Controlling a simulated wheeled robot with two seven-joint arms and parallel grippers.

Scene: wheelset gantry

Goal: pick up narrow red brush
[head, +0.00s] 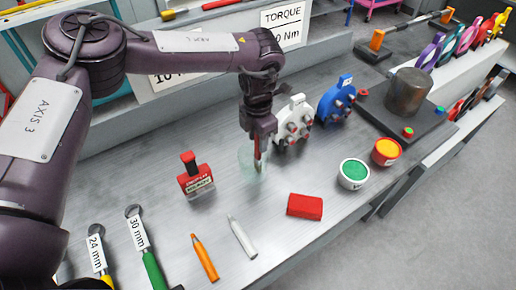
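My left gripper (259,138) points down over a clear glass jar (247,160) near the middle of the metal bench. A thin reddish upright piece (257,157) shows right below and between the fingers, at the jar; it looks like the narrow red brush. The fingers hide its upper part, and its lower end is hard to make out through the glass. I cannot tell whether the fingers are closed on it or just around it. My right gripper is not in view.
A red block (305,206), green (354,172) and orange (386,151) pots, markers (204,257) and wrenches (142,240) lie around. Bare bench lies in front of the jar.

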